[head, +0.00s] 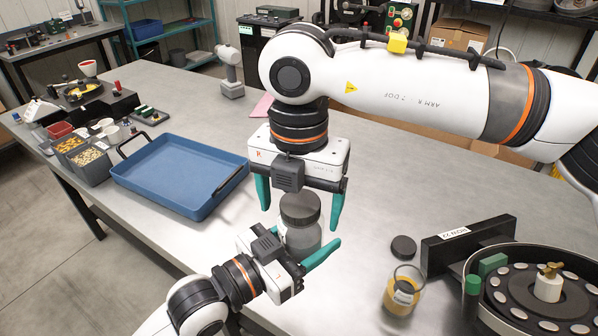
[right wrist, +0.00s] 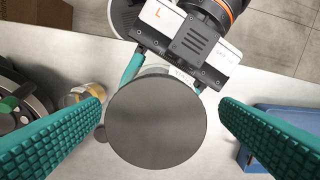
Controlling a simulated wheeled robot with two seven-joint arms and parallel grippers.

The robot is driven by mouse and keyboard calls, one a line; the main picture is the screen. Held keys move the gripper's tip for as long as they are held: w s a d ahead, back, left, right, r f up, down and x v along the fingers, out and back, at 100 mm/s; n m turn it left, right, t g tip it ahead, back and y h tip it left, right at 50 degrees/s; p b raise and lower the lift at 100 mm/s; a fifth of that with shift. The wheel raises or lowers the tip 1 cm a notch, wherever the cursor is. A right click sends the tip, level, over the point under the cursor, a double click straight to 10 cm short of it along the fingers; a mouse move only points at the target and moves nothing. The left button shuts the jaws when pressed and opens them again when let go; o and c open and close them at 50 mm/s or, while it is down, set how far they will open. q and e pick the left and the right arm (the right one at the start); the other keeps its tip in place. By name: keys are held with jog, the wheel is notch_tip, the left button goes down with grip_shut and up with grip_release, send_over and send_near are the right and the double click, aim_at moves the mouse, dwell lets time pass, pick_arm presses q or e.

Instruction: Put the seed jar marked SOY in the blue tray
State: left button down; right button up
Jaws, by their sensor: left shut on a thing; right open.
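A jar (head: 303,238) with a dark grey lid stands upright near the table's front edge; I cannot read any mark on it. Its round lid (right wrist: 156,122) fills the middle of the right wrist view. My left gripper (head: 298,250) is shut on the jar's body, with one green finger showing along its right side. My right gripper (head: 299,217) is open above the jar, pointing down, its green fingers either side of the lid and apart from it. The blue tray (head: 150,192) is empty, to the left; its edge also shows in the right wrist view (right wrist: 262,118).
An open jar of yellow contents (head: 402,292) stands to the right, with a loose dark lid (head: 403,247) behind it. The round seed meter (head: 545,300) and a black block (head: 465,243) are at the far right. Small seed bins (head: 88,160) stand left of the tray.

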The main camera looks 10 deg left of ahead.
jog(key=shift+f, duration=0.85)
jog(key=shift+c, duration=0.3)
jog(key=c, duration=1.2)
pick_arm(q)
jog(key=shift+c, duration=1.8)
grip_release()
pick_arm(e)
jog(key=shift+r, duration=0.1)
